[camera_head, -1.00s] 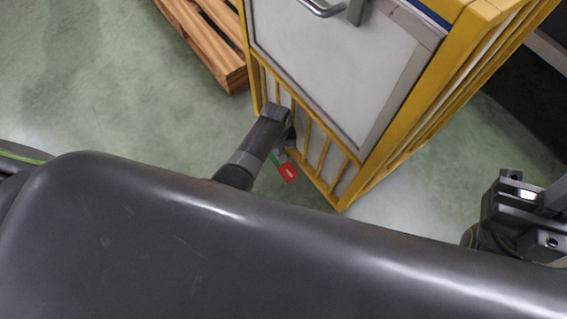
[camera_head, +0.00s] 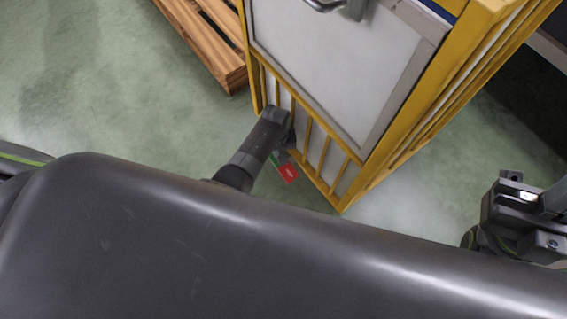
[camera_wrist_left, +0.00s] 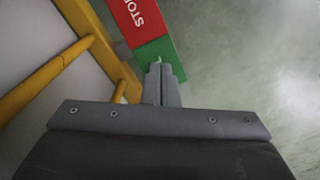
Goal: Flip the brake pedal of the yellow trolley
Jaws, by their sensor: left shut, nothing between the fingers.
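The yellow trolley (camera_head: 325,183) stands in the upper middle of the head view, with grey panels and yellow bars. Its brake pedal (camera_head: 289,174) is a flat piece at the trolley's bottom edge, red at the outer part and green closer in. My left gripper (camera_head: 284,156) is low beside the trolley, partly covering the pedal's green part. In the wrist view its fingers (camera_wrist_left: 161,72) are shut and empty, with the tips at the green part. I cannot tell whether they touch it.
A wooden pallet (camera_head: 212,45) lies on the green floor left of the trolley. A metal handle (camera_head: 327,5) is on the trolley's front panel. My right arm shows in part at the right edge, its fingertips not visible.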

